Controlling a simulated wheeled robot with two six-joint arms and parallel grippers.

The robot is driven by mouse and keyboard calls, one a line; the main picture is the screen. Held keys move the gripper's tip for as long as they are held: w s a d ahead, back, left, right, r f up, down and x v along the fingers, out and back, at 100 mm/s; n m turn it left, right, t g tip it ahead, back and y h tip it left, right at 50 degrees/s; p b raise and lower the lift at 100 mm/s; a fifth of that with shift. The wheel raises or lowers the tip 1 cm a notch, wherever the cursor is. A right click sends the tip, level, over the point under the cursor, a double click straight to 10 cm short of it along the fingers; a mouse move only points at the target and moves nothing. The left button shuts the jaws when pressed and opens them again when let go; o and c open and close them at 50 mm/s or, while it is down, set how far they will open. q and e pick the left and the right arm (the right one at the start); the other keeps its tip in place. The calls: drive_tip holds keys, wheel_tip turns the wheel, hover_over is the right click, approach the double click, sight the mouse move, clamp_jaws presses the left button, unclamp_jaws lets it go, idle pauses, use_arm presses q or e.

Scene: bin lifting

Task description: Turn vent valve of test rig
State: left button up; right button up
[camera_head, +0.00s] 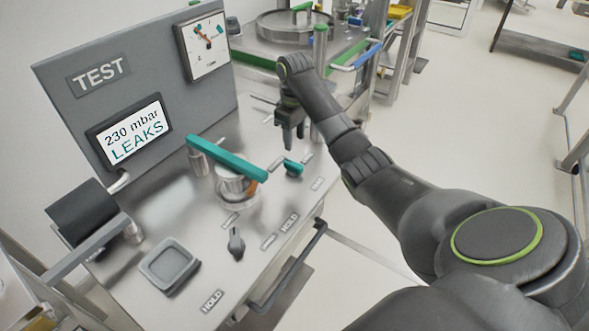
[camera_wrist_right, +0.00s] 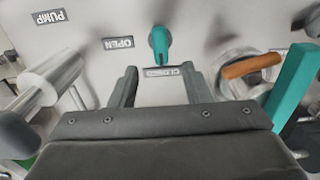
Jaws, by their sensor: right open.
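A small teal valve knob (camera_head: 292,166) sits on the steel top of the test rig (camera_head: 170,215). It also shows in the right wrist view (camera_wrist_right: 159,45), its handle pointing at a label that appears to read CLOSED (camera_wrist_right: 165,71), with an OPEN label (camera_wrist_right: 118,43) to its left. My right gripper (camera_head: 289,140) points down above and just behind the knob in the head view. In the wrist view its fingers (camera_wrist_right: 160,82) are apart, with nothing between them, and the knob lies beyond the tips. My left gripper is not in view.
A long teal clamp bar (camera_head: 228,158) over a round metal fitting (camera_head: 236,185) stands left of the knob. The upright panel shows a dial (camera_head: 205,45) and a "230 mbar LEAKS" screen (camera_head: 132,133).

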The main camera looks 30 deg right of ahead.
sight(294, 164)
wheel_tip(294, 164, down, 10)
drive_tip(key=shift+r, duration=0.2)
clamp_jaws()
idle(0.4)
